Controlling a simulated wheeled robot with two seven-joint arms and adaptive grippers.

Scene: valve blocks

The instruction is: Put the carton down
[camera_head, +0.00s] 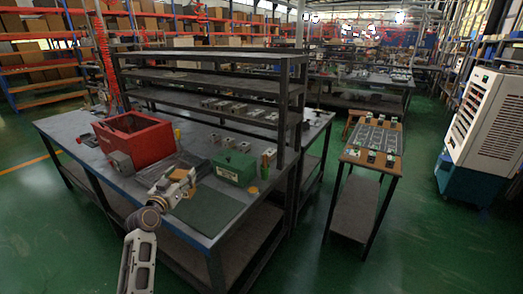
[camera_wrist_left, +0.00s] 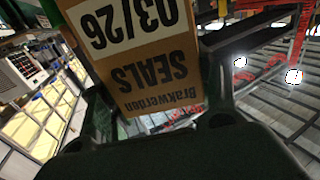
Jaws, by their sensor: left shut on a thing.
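The carton (camera_wrist_left: 150,72) fills the upper middle of the left wrist view. It is brown cardboard with a white label reading 03/26 and the printed words SEALS and Brakwerden, which appear upside down there. My left gripper (camera_head: 186,178) is shut on it, with a dark finger on each side of the carton in the left wrist view. In the head view the gripper is over the front part of the workbench (camera_head: 110,178), left of a green box and by a dark green mat (camera_head: 208,211). My right gripper is not in view.
A red open box (camera_head: 133,138) and a grey block (camera_head: 121,163) stand left of the gripper. A green box (camera_head: 235,168) with a pale label stands to the right. Dark shelves (camera_head: 208,85) rise behind. A side table (camera_head: 374,138) holds several small parts.

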